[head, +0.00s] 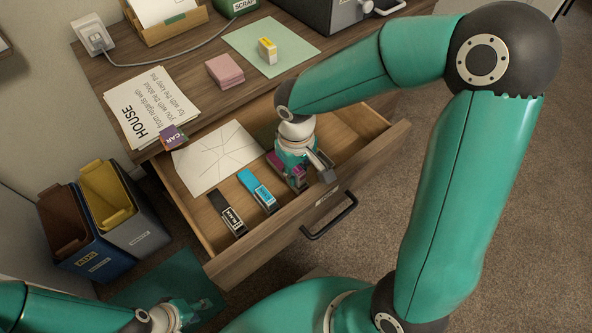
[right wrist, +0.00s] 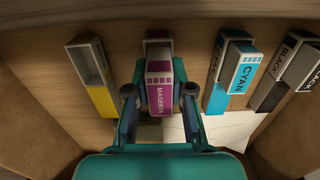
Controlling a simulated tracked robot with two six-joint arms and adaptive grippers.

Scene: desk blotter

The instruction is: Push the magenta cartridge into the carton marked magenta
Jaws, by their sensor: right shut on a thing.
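The magenta cartridge (right wrist: 161,92), with its name on a magenta label, sits between the fingers of my right gripper (right wrist: 160,95) in the right wrist view. My right gripper (head: 302,172) is shut on it, low over the open drawer in the head view. The magenta carton (right wrist: 158,47) shows behind the cartridge, in line with it; my gripper hides where they meet, so I cannot tell how deep the cartridge sits. Magenta also shows beside the gripper in the head view. My left gripper (head: 186,313) is at the bottom left, away from the drawer; its fingers are unclear.
In the drawer (head: 205,232) are a cyan carton (right wrist: 240,70), a black carton (right wrist: 298,66) and an open yellow carton (right wrist: 96,75). White paper (head: 213,155) lies there too. Bins (head: 115,215) stand at left.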

